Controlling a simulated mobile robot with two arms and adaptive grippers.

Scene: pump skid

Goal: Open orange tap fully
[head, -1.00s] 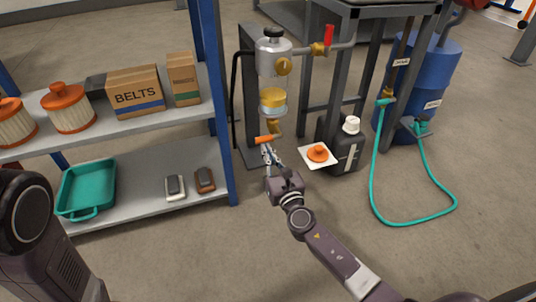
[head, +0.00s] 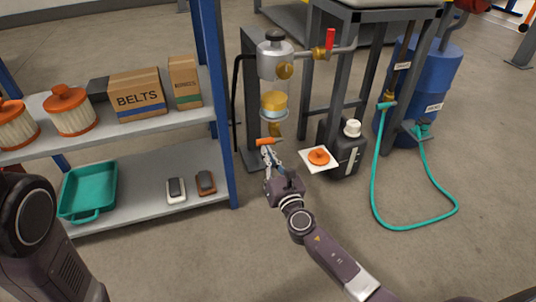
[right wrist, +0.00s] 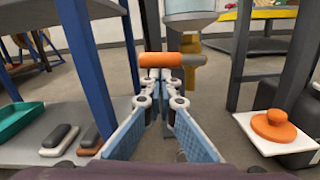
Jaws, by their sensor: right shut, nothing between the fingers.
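The orange tap handle (head: 267,141) is a short bar lying about level, below the sight bowl of the brass and grey filter unit (head: 273,62). In the right wrist view the orange tap handle (right wrist: 160,60) lies crosswise just beyond the fingertips, with its brass body (right wrist: 191,50) to the right. My right gripper (head: 266,151) is shut and empty, with its tips at the handle's near side. In the right wrist view the tips of my right gripper (right wrist: 160,76) look very close to the bar; I cannot tell whether they touch. My left gripper is out of view.
A white pad with an orange knob-like piece (head: 318,156) lies right of the gripper. A black jug (head: 345,158) stands behind it. A shelf (head: 150,190) with a blue post stands left. A teal hose (head: 373,175) loops on the floor at right.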

